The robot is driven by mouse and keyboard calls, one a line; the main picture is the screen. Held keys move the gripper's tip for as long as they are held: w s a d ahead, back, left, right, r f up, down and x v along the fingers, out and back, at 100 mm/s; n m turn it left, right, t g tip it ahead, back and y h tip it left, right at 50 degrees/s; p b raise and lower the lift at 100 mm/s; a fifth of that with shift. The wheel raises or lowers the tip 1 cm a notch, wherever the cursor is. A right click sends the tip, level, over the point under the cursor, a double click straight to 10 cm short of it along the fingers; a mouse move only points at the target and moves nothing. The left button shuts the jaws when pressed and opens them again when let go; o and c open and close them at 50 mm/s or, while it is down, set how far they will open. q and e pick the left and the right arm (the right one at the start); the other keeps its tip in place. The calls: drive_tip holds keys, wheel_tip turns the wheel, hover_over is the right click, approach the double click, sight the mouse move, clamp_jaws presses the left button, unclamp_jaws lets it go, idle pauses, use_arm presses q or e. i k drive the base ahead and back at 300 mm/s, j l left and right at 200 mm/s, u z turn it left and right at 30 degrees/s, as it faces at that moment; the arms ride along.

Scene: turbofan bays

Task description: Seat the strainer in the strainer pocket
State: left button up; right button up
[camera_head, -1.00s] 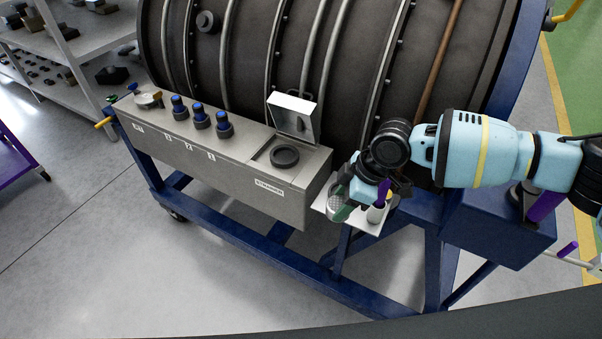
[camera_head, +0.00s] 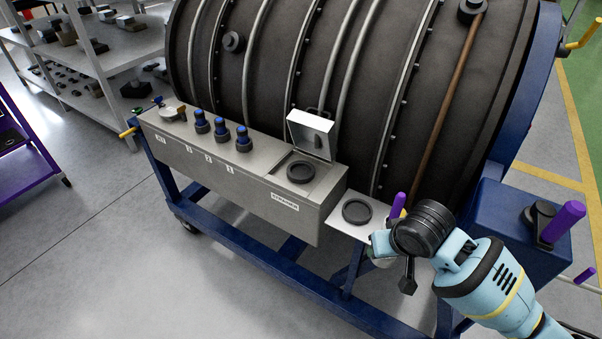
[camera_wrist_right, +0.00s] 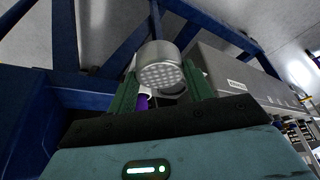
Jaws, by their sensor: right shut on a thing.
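The strainer (camera_wrist_right: 160,72) is a silver cylinder with a perforated end. In the right wrist view it sits between the green fingers of my right gripper (camera_wrist_right: 162,88), which is shut on it. In the head view my right gripper (camera_head: 380,260) is below and right of the small side plate, and my wrist mostly hides it and the strainer. The strainer pocket (camera_head: 300,172) is a dark round opening in the top of the grey box, under a raised lid (camera_head: 311,134). The box front bears a STRAINER label (camera_head: 285,202). My left gripper is not in view.
A white side plate (camera_head: 340,225) with a dark ring (camera_head: 357,212) adjoins the box's right end. A purple post (camera_head: 398,204) stands close to my right wrist. Several blue-topped fittings (camera_head: 222,133) line the box. The large dark engine casing (camera_head: 330,70) rises behind.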

sight(295, 190)
drive_tip(key=j+z, duration=0.1)
drive_tip(key=z, duration=0.35)
drive_tip(key=i+j+z, duration=0.1)
drive_tip(key=j+z, duration=0.4)
drive_tip(key=j, duration=0.25)
drive_tip(key=j+z, duration=0.2)
drive_tip(key=j, duration=1.15)
drive_tip(key=k+j, duration=0.1)
drive_tip(key=j, duration=0.45)
drive_tip(key=k+j+z, duration=0.1)
drive_tip(key=j, duration=1.1)
drive_tip(key=i, duration=0.45)
